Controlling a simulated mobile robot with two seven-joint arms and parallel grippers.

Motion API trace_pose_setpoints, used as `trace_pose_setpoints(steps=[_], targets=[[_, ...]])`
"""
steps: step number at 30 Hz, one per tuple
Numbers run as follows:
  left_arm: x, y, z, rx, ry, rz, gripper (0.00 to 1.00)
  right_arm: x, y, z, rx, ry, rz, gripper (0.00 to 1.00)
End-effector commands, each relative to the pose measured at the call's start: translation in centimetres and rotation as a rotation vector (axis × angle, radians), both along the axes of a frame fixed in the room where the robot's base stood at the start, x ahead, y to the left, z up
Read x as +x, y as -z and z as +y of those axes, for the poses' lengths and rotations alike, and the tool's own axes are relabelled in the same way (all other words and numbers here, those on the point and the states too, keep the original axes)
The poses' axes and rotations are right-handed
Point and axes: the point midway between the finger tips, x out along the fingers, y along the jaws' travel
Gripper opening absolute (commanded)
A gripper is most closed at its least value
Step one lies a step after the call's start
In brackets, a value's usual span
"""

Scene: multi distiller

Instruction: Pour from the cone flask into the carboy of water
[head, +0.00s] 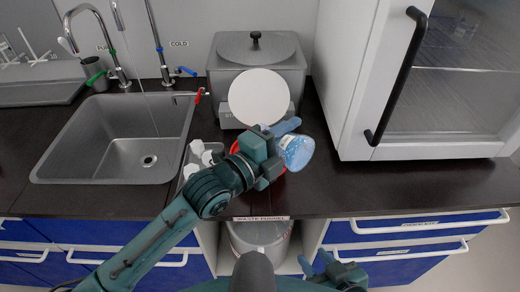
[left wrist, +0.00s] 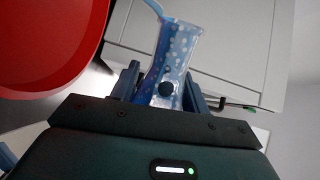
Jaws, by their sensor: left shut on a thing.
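My left gripper (head: 276,148) is shut on the cone flask (head: 298,152), a blue dotted flask, above the counter's front part. In the head view the flask is tilted, with its wide end to the right. In the left wrist view the flask (left wrist: 178,55) sits between both fingers (left wrist: 164,85). A grey rounded container (head: 262,240), possibly the carboy, stands below the counter; its contents are hidden. My right gripper (head: 317,262) is low at the bottom edge, fingers apart and empty.
A red funnel (head: 236,147), mostly hidden by my left arm, lies below the gripper; its red rim fills the left wrist view's corner (left wrist: 45,40). A sink (head: 125,140) is left, a grey boxy unit (head: 256,60) behind, a white glass-front cabinet (head: 350,90) right.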

Motion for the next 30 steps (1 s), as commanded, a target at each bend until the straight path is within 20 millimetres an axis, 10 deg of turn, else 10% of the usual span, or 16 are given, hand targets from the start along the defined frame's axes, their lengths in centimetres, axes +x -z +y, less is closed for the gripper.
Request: trace_pose_setpoints(steps=[30], targets=[[0.11, -0.16, 0.11, -0.038, 0.000, 0.044, 0.18, -0.04, -0.35, -0.07, -0.010, -0.004, 0.001, 0.36]])
